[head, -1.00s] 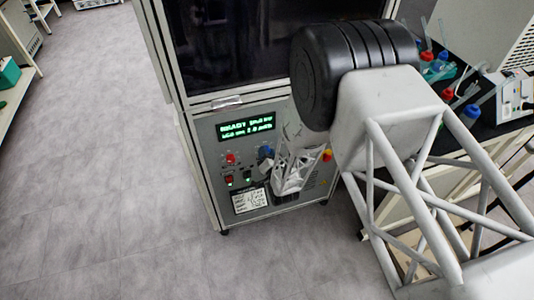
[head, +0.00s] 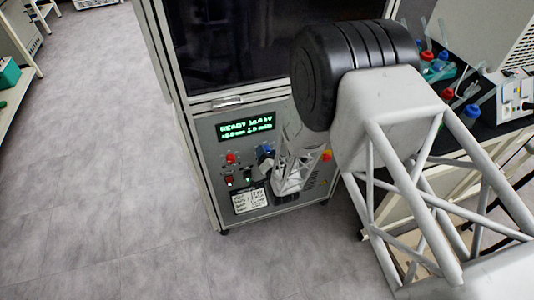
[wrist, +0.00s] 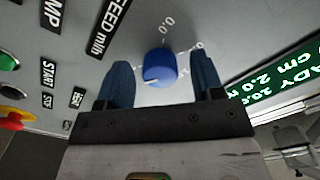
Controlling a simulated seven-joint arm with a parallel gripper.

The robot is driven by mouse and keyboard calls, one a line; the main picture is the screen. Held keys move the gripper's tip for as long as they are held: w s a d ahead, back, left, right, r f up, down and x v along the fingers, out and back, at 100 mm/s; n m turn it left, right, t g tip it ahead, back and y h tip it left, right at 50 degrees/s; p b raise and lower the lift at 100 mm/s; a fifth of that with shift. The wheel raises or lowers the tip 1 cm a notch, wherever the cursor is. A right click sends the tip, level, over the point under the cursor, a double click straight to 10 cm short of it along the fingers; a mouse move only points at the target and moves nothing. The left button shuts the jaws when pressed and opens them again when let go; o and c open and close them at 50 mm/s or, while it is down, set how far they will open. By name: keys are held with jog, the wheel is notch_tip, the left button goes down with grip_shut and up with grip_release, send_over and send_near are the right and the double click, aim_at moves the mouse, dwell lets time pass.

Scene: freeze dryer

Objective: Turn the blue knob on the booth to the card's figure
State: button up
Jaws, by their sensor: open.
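The blue knob (wrist: 160,66) is on the booth's grey control panel (head: 208,130), with a pale scale marked with figures around it. In the wrist view my gripper (wrist: 164,82) is open, with one dark blue finger on each side of the knob and a visible gap to each. I cannot tell how deep the fingers reach around it. In the head view my gripper (head: 268,160) is in front of the panel and partly hides the knob. The white card (head: 250,200) with handwriting is low on the panel; its writing is too small to read.
A green-lit display (head: 246,127) sits above the controls. A red knob (head: 231,158) and lit switches are to the left. A red-and-yellow emergency stop (wrist: 14,118) and a green button (wrist: 8,61) show in the wrist view. A bench with bottles stands right; the floor at left is clear.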

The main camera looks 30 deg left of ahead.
jog(key=v, duration=0.7)
jog(key=shift+s+d, duration=0.3)
jog(key=shift+d, duration=0.05)
dwell(0.5)
